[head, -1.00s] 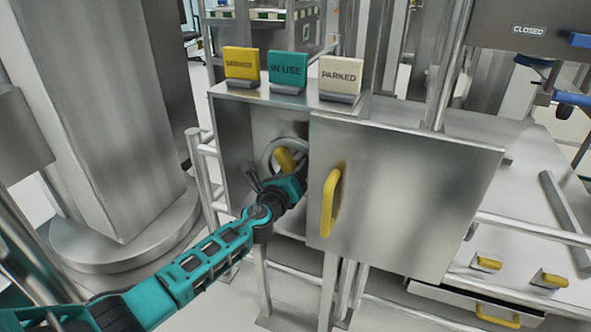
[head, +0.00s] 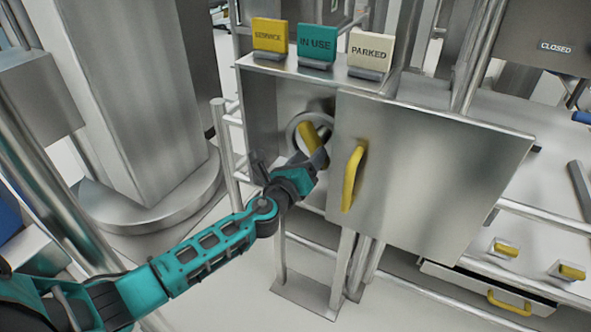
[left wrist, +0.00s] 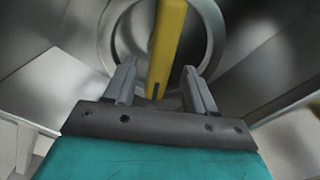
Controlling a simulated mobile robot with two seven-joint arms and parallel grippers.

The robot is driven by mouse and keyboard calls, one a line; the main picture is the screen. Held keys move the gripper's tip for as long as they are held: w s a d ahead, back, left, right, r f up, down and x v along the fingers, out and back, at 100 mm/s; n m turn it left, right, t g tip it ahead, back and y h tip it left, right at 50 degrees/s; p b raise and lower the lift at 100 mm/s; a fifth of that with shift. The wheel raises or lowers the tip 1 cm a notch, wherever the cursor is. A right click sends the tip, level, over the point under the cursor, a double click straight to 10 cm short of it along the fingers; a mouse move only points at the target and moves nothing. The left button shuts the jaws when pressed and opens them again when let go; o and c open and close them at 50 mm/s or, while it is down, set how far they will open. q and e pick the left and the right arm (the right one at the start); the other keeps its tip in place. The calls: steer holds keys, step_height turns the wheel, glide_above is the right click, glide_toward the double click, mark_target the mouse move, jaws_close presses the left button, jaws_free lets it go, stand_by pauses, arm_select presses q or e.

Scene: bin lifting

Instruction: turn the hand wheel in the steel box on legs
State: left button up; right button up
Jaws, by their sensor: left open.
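The steel box on legs (head: 262,108) stands in the middle of the head view, its door (head: 425,180) with a yellow handle (head: 353,178) swung out to the right. The hand wheel (head: 294,128) is a grey ring with a yellow bar (head: 312,140) inside the box. In the left wrist view the wheel (left wrist: 213,30) is straight ahead and its yellow bar (left wrist: 166,45) reaches down between my fingers. My left gripper (head: 318,160) is open at the box's opening, its fingers (left wrist: 160,85) on either side of the bar's lower end. Contact cannot be told. My right gripper is out of view.
Three signs stand on the box top: yellow (head: 270,35), teal "IN USE" (head: 317,43) and white "PARKED" (head: 371,50). The open door closes off the right side. A steel post (head: 222,150) stands left of the box. A drawer (head: 470,288) is low at the right.

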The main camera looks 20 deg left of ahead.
arm_select(q)
steer(key=s, duration=0.7)
steer(key=shift+a, duration=0.1)
stand_by(2.4)
